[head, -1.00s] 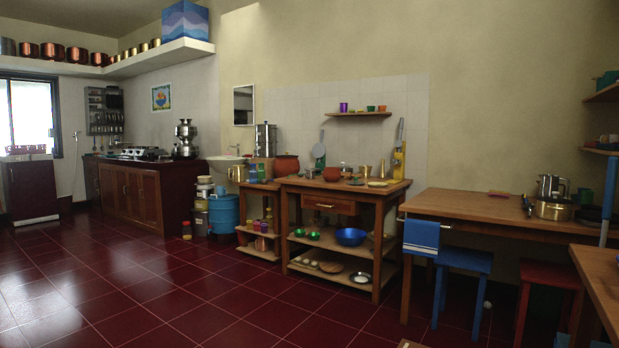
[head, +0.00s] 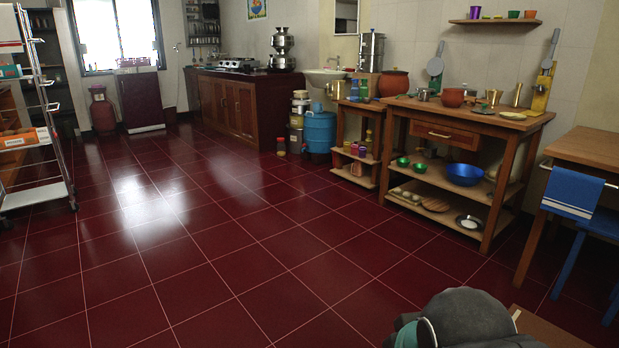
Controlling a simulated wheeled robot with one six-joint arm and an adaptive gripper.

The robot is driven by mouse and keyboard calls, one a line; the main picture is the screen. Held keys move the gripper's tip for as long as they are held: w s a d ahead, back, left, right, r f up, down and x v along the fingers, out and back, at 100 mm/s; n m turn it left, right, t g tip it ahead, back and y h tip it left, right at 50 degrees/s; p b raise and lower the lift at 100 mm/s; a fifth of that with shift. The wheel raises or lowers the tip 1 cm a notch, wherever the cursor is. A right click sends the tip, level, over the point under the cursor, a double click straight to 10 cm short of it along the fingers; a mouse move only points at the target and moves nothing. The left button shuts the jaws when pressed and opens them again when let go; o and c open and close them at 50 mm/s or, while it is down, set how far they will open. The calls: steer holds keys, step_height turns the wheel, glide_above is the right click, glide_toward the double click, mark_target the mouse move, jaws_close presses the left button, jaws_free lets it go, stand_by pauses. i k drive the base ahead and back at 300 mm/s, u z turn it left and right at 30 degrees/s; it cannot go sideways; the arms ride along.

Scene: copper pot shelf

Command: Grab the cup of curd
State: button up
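I cannot pick out a cup of curd for sure. Small purple, green and orange cups (head: 513,14) stand on the wall shelf, and small coloured containers (head: 358,150) stand on the narrow side stand. Their contents are too small to see. A grey rounded part of my arm shows at the bottom edge, right of centre. My gripper itself is not in view.
A wooden work table (head: 440,113) with pots on top and bowls below stands at the right. A wheeled rack (head: 40,110) stands at the left. A dark counter (head: 235,100) and blue drum (head: 320,132) are farther back. The red tiled floor between is clear.

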mark_target(424, 95)
steer(key=u, duration=0.05)
steer(key=i, duration=2.15)
steer(key=z, duration=0.35)
steer(key=i, duration=2.3)
steer(key=z, duration=0.55)
